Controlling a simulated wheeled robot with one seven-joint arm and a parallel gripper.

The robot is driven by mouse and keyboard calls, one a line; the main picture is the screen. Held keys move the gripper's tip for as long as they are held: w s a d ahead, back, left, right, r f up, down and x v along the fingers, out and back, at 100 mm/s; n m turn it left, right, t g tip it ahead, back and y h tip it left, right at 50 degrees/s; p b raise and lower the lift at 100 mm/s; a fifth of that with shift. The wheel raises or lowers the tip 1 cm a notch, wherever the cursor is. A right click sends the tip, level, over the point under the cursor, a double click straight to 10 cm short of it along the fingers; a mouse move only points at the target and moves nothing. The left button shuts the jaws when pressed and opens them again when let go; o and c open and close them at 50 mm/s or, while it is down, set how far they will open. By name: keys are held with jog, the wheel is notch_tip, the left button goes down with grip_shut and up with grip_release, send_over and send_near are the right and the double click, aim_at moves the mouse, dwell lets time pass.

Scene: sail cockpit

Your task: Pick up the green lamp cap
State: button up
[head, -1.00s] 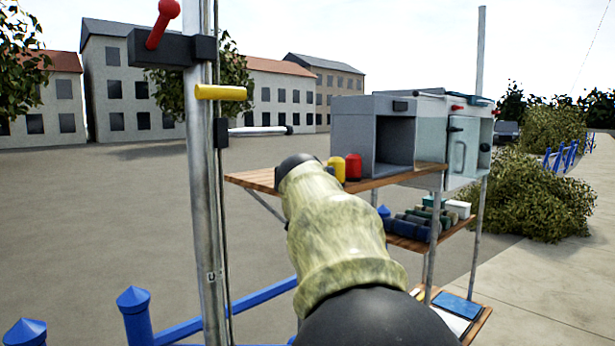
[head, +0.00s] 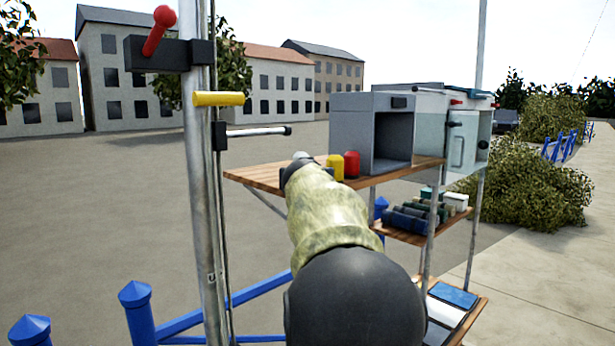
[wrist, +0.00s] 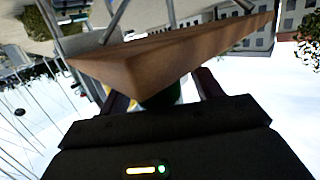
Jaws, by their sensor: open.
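A dark green rounded thing, likely the green lamp cap (wrist: 163,99), shows in the wrist view between my fingers, partly covered by the wooden shelf edge. My gripper (wrist: 161,93) is open, with one finger on each side of it. I cannot tell whether the fingers touch it. In the head view the green cap and my gripper are hidden behind my arm. A yellow cap (head: 335,168) and a red cap (head: 351,164) stand on the upper wooden shelf (head: 260,174), just right of my wrist.
A grey open-fronted box (head: 362,130) stands on the shelf right of the caps. A metal pole (head: 200,220) with a red-knobbed lever (head: 158,30) and a yellow handle (head: 218,99) rises on the left. The shelf corner (wrist: 130,75) lies close to my fingers.

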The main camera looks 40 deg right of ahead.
jog(key=c, duration=1.1)
jog(key=shift+r, duration=0.15)
jog(key=shift+r+p, duration=0.3)
jog(key=shift+r, duration=0.25)
jog(key=shift+a+r, duration=0.1)
jog(key=shift+r, duration=0.8)
jog(key=shift+s+a+r, duration=0.1)
jog(key=shift+s+r, duration=0.15)
jog(key=shift+s, duration=0.1)
jog(key=f+b+v, duration=0.1)
jog(key=b+v, duration=0.2)
jog(key=v, duration=0.2)
jog(key=f+b+v, duration=0.1)
jog(key=b+v, duration=0.1)
jog(key=v, duration=0.4)
jog(key=f+b+v, duration=0.1)
jog(key=b+v, duration=0.2)
jog(key=v, duration=0.3)
jog(key=shift+s+a+f+b, duration=0.1)
jog(key=shift+s+a+b, duration=0.15)
jog(key=shift+s+b, duration=0.05)
jog(key=shift+w, duration=0.1)
